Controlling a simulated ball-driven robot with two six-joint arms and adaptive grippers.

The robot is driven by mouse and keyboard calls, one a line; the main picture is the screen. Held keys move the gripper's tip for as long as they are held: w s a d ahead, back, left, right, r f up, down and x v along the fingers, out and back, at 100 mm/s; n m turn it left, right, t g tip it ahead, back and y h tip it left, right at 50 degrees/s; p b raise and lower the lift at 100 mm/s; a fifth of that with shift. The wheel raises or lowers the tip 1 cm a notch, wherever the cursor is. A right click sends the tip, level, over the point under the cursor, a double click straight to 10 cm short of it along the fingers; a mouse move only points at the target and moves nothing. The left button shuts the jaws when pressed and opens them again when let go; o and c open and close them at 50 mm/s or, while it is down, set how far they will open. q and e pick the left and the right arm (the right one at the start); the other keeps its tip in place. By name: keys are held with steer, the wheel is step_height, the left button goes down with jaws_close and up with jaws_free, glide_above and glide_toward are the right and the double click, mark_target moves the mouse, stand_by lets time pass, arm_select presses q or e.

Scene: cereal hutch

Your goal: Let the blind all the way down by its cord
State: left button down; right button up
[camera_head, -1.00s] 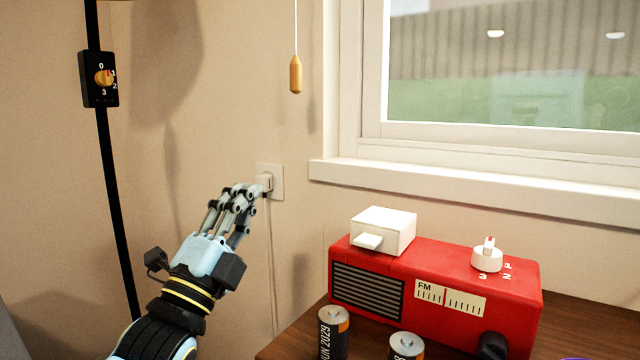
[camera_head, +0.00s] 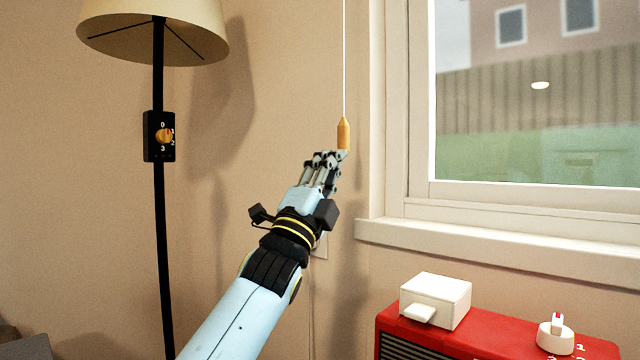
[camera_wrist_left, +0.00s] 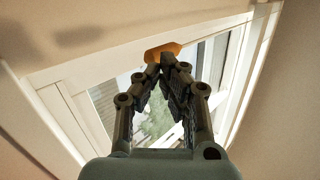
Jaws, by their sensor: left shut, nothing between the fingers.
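The blind's cord (camera_head: 344,60) hangs straight down the wall left of the window and ends in a wooden pull (camera_head: 343,134). My left gripper (camera_head: 336,157) is at the pull's lower end, with its fingertips together and nothing between them. In the left wrist view the orange pull (camera_wrist_left: 163,51) shows just beyond the closed fingertips (camera_wrist_left: 163,62). I cannot tell whether the fingertips touch it. The blind itself is out of view; the visible part of the window (camera_head: 535,95) is uncovered. My right gripper is not in view.
A window sill (camera_head: 500,245) juts out to the right of the gripper. Below it stands a red radio (camera_head: 480,340) with a white box (camera_head: 436,301) and a white knob (camera_head: 556,333). A floor lamp with a dial switch (camera_head: 159,136) stands at left.

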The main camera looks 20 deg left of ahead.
arm_select(q)
steer(key=shift+w+d+r, duration=0.1)
steer(key=shift+w+r, duration=0.35)
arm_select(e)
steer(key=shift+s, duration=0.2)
arm_select(q)
steer(key=shift+r, duration=0.1)
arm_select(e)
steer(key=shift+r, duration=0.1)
arm_select(q)
steer(key=shift+r+p, duration=0.25)
steer(key=shift+p, duration=0.05)
step_height(320, 180, up, 39)
steer(key=p, duration=3.2)
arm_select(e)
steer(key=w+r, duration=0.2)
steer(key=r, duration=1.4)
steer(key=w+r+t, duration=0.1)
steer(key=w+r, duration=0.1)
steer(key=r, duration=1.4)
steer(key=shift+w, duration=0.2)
